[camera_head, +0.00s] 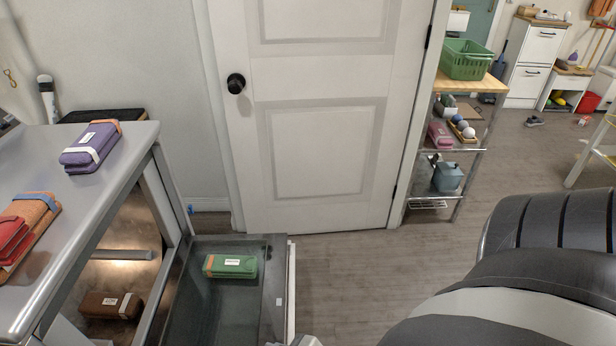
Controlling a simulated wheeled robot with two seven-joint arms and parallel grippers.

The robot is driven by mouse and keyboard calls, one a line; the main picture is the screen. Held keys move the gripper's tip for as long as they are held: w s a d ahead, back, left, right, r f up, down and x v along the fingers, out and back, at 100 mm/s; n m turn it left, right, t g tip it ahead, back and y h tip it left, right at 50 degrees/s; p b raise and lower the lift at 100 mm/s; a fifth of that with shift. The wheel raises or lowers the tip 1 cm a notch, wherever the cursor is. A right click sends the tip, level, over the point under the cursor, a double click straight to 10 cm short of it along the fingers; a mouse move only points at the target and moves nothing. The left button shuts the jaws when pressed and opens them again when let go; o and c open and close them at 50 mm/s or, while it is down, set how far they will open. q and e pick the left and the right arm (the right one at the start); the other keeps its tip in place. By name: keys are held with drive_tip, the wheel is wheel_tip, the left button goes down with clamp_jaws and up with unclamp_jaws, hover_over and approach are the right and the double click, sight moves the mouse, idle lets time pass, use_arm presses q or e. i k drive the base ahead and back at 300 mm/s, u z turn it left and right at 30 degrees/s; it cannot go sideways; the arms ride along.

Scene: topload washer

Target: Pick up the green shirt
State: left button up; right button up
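A green folded bundle (230,266) with an orange band and a white label, likely the green shirt, lies on the dark glass inner side of an open drop-down door (200,310). It is unobstructed and nothing touches it from above. A large dark arm link of mine fills the lower right. Neither gripper can be made out. A small pale grey piece shows at the bottom edge, too little to identify.
The metal-topped appliance (105,205) carries a purple bundle (90,147) and a red-orange bundle (28,232). A brown bundle (110,305) lies inside it. A closed white door (320,150) stands behind. A shelf rack with a green basket (466,60) is at right; floor between is clear.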

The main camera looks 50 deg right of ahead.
sight(236, 267)
drive_tip(key=z, duration=0.8)
drive_tip(key=k, duration=0.5)
drive_tip(key=z, duration=1.75)
drive_tip(key=i, duration=3.1)
drive_tip(key=u, duration=3.55)
